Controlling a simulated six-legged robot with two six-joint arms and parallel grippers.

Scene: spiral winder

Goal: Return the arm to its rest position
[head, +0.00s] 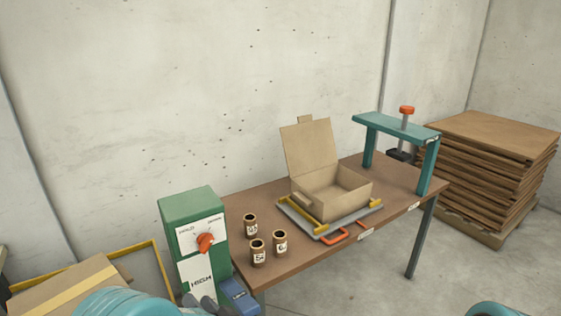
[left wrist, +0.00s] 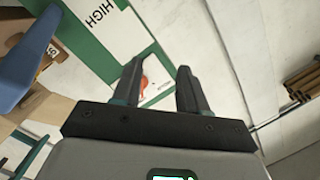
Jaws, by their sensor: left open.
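My left arm comes in at the bottom left of the head view. The box's orange knob (head: 205,242) shows behind the fingers in the wrist view (left wrist: 145,83), partly hidden by the left finger. A teal piece at the bottom right edge of the head view looks like my other arm; its gripper is out of the picture.
A brown table (head: 285,262) holds several labelled cans (head: 280,243), an open cardboard box (head: 330,190) on a grey tray with an orange handle, and a teal press frame (head: 395,128). A blue block (head: 239,296) is beside the control box. Stacked cardboard (head: 490,165) stands right.

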